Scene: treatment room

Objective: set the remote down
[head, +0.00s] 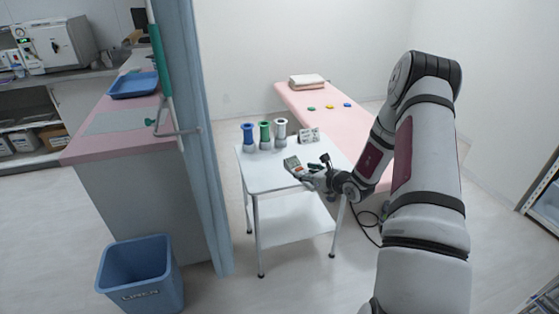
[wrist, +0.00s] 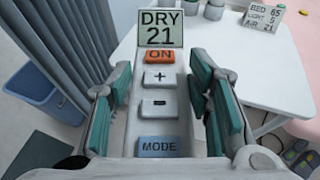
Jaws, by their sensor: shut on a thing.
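The remote (head: 292,163) is a pale handset; in the wrist view the same remote (wrist: 158,105) shows a screen reading "DRY 21", an orange ON button, plus and minus buttons and a blue MODE button. My gripper (head: 302,172) is shut on it; the green-padded fingers (wrist: 162,92) flank its sides in the wrist view. The remote's screen end points away from my wrist. It is over the front part of the white table (head: 262,178). I cannot tell whether its underside touches the tabletop.
Blue (head: 248,136), green (head: 265,135) and grey (head: 280,133) holders stand at the table's back, beside a small sign (head: 309,136) reading BED, LIGHT, AIR. A pink bed (head: 335,128) lies behind. A partition (head: 200,150) and blue bin (head: 141,275) are left. The table's left front is clear.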

